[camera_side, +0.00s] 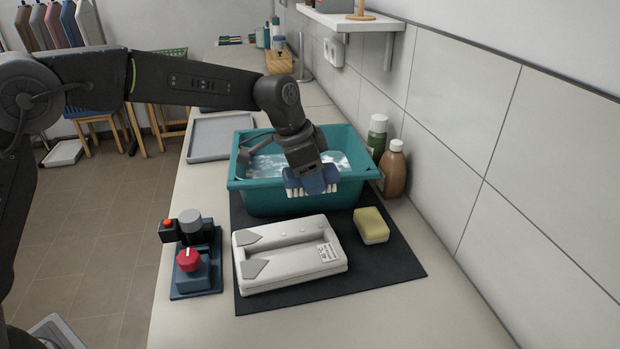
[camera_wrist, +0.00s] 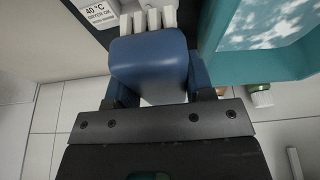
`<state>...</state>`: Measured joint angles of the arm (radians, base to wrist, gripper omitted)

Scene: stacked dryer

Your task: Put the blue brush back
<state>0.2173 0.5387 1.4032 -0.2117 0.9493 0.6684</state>
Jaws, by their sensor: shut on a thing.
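My gripper (camera_side: 305,164) is shut on the blue brush (camera_side: 313,180) and holds it over the near rim of the teal basin. White bristles show along the brush's lower edge. In the wrist view the brush (camera_wrist: 150,65) sits between the jaws, its bristles (camera_wrist: 148,20) pointing to the top of the picture. A white cradle (camera_side: 252,282) with a long hollow lies on the dark mat, in front of and below the brush. The cradle's label (camera_wrist: 100,13) shows at the top of the wrist view.
The teal basin (camera_side: 262,203) holds foamy water. A yellow sponge (camera_side: 371,224) lies right of the cradle on the dark mat (camera_side: 395,272). A device with a red knob (camera_side: 188,260) stands at left. Two bottles, one brown (camera_side: 393,170), stand by the wall. A grey tray (camera_side: 207,152) is behind.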

